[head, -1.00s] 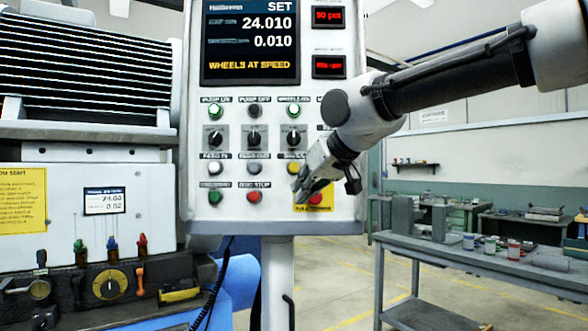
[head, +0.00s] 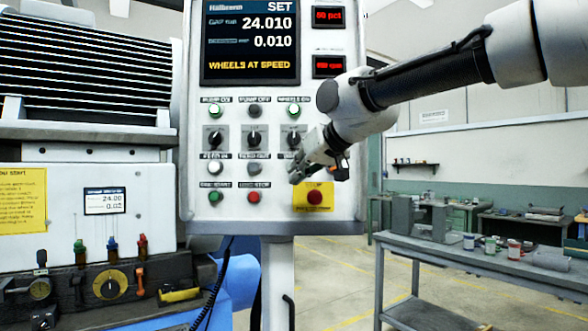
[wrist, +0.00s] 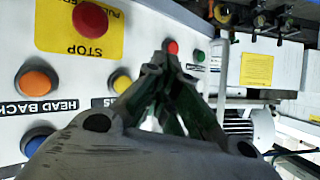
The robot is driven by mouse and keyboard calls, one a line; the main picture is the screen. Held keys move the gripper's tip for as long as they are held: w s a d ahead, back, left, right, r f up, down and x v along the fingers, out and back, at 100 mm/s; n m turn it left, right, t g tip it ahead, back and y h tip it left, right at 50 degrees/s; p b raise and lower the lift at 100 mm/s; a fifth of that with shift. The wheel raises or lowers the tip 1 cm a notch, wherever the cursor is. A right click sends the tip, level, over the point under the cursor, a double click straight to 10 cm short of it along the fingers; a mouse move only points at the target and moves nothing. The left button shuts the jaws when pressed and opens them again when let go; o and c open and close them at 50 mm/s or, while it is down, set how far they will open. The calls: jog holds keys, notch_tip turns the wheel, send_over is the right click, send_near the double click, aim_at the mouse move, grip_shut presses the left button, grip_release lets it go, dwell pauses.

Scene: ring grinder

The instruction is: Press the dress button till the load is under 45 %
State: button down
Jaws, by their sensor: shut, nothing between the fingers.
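The control panel (head: 228,130) stands upright in front of me. My gripper (head: 294,179) is shut and empty, its fingertips close to the panel's lower button rows. The yellow dress button is hidden behind my gripper in the head view. In the wrist view a yellow button (wrist: 120,82) with a partly covered label ending in "SS" shows left of the shut fingers (wrist: 169,46). I cannot tell whether the fingertips touch the panel. The upper red readout (head: 328,16) shows a "pct" value, about 50 or 60, too blurred to be sure.
The red stop button (head: 315,197) on its yellow plate sits just below right of my gripper. A red button (head: 254,197) and a green button (head: 214,198) lie to the left. The screen (head: 251,42) reads "WHEELS AT SPEED". A grey workbench (head: 480,257) stands at the right.

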jog(key=shift+w, duration=2.6)
jog(key=shift+w, duration=0.1)
jog(key=shift+w, duration=0.3)
jog(key=shift+w, duration=0.55)
jog(key=shift+s, duration=0.95)
jog(key=s, duration=0.5)
